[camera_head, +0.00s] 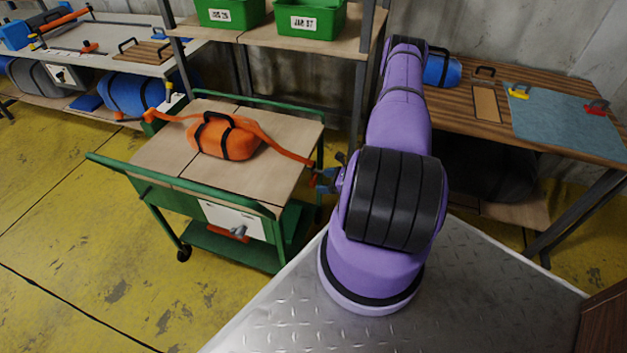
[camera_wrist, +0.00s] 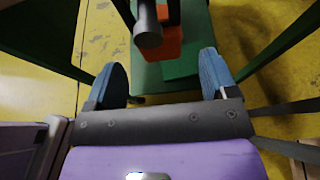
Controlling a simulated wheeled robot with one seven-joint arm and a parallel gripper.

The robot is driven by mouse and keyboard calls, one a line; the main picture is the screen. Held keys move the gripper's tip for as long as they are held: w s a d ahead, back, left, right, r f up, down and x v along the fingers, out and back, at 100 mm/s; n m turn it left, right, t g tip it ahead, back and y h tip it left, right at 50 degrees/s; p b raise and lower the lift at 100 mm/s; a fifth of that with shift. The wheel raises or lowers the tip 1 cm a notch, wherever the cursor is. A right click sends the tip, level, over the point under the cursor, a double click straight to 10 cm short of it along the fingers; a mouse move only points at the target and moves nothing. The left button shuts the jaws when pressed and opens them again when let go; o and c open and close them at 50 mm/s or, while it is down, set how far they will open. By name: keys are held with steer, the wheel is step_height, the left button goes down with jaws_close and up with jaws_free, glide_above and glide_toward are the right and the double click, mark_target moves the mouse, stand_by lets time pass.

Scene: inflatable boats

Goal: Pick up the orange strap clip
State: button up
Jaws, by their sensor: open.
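A small orange piece (camera_head: 88,47) that looks like a clip lies on the left workbench, far from my gripper. An orange bag (camera_head: 228,137) with long orange straps lies on the green cart's wooden top; one strap end reaches the cart's right edge. I cannot tell for sure which orange part is the strap clip. My gripper (camera_head: 323,181) is small and partly hidden beside the cart's right edge. In the wrist view my gripper (camera_wrist: 163,78) has its blue fingers wide apart with nothing between them. Beyond them an orange block (camera_wrist: 168,44) shows, partly hidden by a grey cylinder (camera_wrist: 148,28).
The green cart (camera_head: 125,170) stands left of my arm, with a low green shelf. A right workbench (camera_head: 455,105) holds a yellow clip (camera_head: 518,92) and a red clip (camera_head: 597,107). Green bins (camera_head: 310,20) stand on a rack behind. Yellow floor is open at the left front.

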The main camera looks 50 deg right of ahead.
mark_target(316, 180)
steer(key=x, duration=0.5)
steer(key=c, duration=1.1)
steer(key=shift+o, duration=0.2)
steer(key=shift+s+d+r, duration=0.1)
steer(key=shift+s+r, duration=0.05)
steer(key=shift+r, duration=0.15)
steer(key=s+d, duration=0.3)
steer(key=s, duration=0.5)
steer(key=s+d, duration=0.3)
steer(key=s, duration=0.5)
steer(key=shift+s+d, duration=0.25)
steer(key=shift+d, duration=0.1)
